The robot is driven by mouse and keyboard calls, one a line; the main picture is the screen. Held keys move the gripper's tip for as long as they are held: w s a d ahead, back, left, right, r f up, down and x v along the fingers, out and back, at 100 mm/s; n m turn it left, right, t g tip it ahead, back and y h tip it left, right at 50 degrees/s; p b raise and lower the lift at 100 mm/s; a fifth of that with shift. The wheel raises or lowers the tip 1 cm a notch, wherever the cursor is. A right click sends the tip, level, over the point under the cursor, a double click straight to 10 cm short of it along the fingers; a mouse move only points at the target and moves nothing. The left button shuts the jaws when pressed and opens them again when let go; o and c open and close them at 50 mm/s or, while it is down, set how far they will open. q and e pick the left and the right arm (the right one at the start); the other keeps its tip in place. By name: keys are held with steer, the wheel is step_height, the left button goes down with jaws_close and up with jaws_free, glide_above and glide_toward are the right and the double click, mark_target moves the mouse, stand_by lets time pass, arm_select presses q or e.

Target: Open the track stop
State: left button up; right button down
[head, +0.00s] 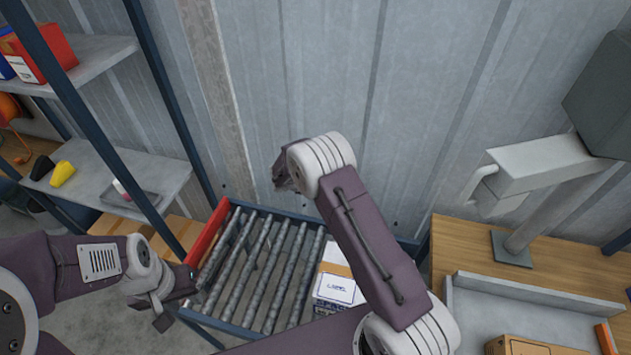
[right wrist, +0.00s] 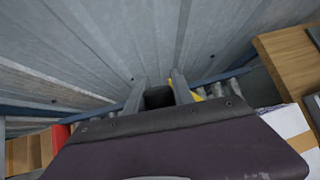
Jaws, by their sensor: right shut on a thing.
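The roller track (head: 262,262) has grey rollers in a blue frame, with a red end plate (head: 209,240) on its left side that may be the track stop. My right gripper (head: 284,180) is over the track's far edge, partly hidden by its wrist. In the right wrist view its fingers (right wrist: 157,92) are shut on a dark block (right wrist: 158,97); I cannot tell what the block belongs to. My left gripper (head: 172,302) is beside the track's near left corner, with its fingers apart and nothing seen between them.
A labelled white box (head: 337,283) sits on the track's right part, behind my right arm. Shelves (head: 107,180) stand at the left. A corrugated wall (head: 300,70) is close behind the track.

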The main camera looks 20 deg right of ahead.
steer(key=c, duration=1.4)
jaws_free()
steer(key=o, duration=0.3)
steer(key=shift+w+f, duration=0.1)
steer(key=shift+w, duration=0.05)
steer(key=b+v, duration=0.1)
steer(key=v, duration=0.8)
